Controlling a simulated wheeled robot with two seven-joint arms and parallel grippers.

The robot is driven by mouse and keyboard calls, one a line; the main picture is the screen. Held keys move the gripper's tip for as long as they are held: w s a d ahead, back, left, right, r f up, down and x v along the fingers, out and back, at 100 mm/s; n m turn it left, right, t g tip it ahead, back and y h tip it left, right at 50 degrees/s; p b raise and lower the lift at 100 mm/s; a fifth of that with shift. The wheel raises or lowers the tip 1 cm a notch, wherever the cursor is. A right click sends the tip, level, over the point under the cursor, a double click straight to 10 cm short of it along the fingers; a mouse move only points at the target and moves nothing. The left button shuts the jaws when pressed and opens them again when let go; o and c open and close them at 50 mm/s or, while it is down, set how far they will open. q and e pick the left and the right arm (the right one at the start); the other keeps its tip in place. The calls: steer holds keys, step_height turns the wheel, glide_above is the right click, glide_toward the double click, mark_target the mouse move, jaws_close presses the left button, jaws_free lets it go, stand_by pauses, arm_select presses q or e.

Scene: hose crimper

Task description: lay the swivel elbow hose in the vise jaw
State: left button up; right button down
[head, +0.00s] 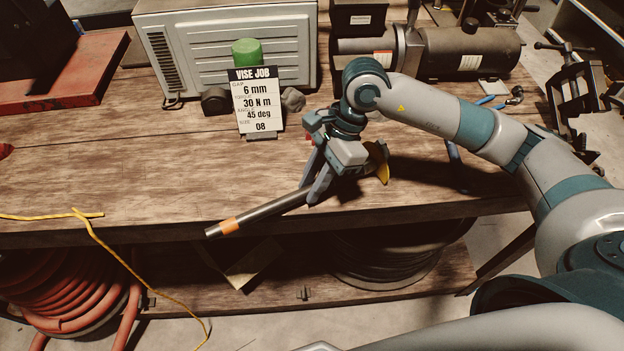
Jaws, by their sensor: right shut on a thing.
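My right gripper (318,178) is above the front part of the bench. It is shut on a straight dark tube with an orange band (262,213), which looks like the hose. The tube slants down to the left and its free end reaches the bench's front edge. The grip hides part of the tube, and I cannot make out an elbow. A dark metal vise (578,88) stands at the right end of the bench, well away from the tube. Its jaw opening is not clear. My left gripper is not in view.
A "VISE JOB" card (256,102) stands on the wooden bench (120,165) before a grey metal box (190,50). A dark cylindrical machine (465,50) is at the back. Blue-handled pliers (488,100) lie near the vise. A yellow cord (95,232) hangs over the front edge. The bench's left middle is clear.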

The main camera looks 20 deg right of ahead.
steer(key=shift+f, duration=0.15)
steer(key=shift+f, duration=0.15)
steer(key=c, duration=1.6)
jaws_free()
